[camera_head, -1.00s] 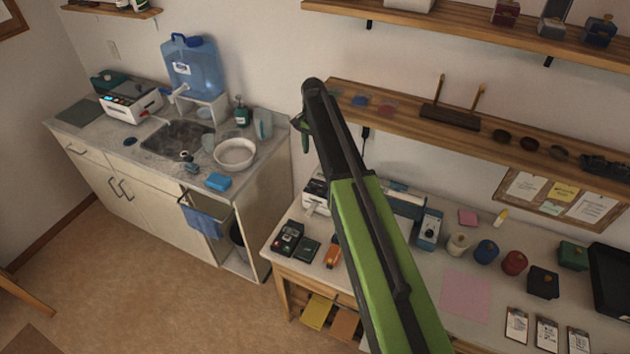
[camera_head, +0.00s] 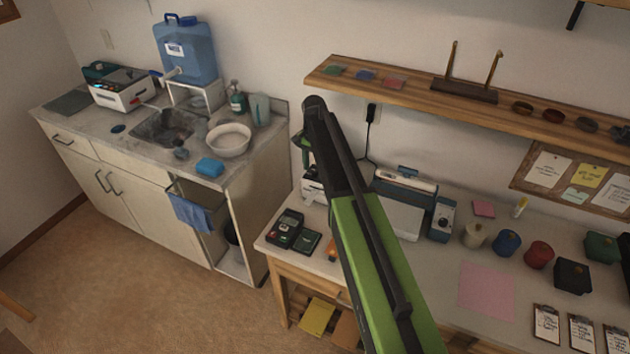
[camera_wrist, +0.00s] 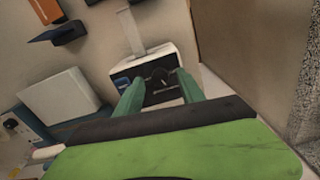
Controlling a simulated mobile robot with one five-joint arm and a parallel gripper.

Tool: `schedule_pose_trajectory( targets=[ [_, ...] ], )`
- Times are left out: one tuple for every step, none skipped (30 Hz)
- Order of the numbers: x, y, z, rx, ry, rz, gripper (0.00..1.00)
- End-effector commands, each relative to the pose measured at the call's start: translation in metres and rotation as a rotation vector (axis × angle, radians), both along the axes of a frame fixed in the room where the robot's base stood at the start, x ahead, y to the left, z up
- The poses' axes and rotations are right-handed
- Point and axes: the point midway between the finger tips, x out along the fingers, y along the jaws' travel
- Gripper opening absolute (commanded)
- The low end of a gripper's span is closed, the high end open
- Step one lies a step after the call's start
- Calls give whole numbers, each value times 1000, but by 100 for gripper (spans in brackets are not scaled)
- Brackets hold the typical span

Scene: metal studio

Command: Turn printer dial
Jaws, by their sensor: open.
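A blue and white machine (camera_head: 400,218) stands at the back of the right worktop, partly behind my arm. A round dial shows on its blue side panel (camera_head: 443,217). In the wrist view, this machine (camera_wrist: 60,108) is at the left, with the dial (camera_wrist: 12,124) near the left edge. A smaller white and black device (camera_head: 314,186) with a paper-like strip stands left of it; I cannot tell which one is the printer. My gripper (camera_wrist: 157,88) is open. Its green fingers appear on either side of the small device's dark front (camera_wrist: 160,85); contact cannot be told.
A card terminal (camera_head: 285,229) and a dark green box (camera_head: 306,241) lie at the worktop's front left. Several coloured pots (camera_head: 507,242) stand to the right. A wooden shelf (camera_head: 420,98) hangs above. A sink counter (camera_head: 95,135) is at the left, with open floor before it.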

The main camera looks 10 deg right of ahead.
Motion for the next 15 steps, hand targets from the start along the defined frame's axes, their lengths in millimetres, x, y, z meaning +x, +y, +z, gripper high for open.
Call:
schedule_pose_trajectory(
  targets=[
    [0,0,-12,0,0,0,46],
    [0,0,-13,0,0,0,46],
    [0,0,-14,0,0,0,46],
    [0,0,-14,0,0,0,46],
    [0,0,-14,0,0,0,46],
    [0,0,-13,0,0,0,46],
    [0,0,-12,0,0,0,46],
    [0,0,-12,0,0,-1,46],
    [0,-1,-12,0,0,-1,46],
    [0,-1,-12,0,0,-1,46],
    [0,-1,-12,0,0,-1,45],
    [0,-1,-12,0,0,-1,39],
    [0,-1,-12,0,0,-1,36],
    [0,-1,-12,0,0,-1,32],
    [0,-1,-12,0,0,-1,26]
  ],
)
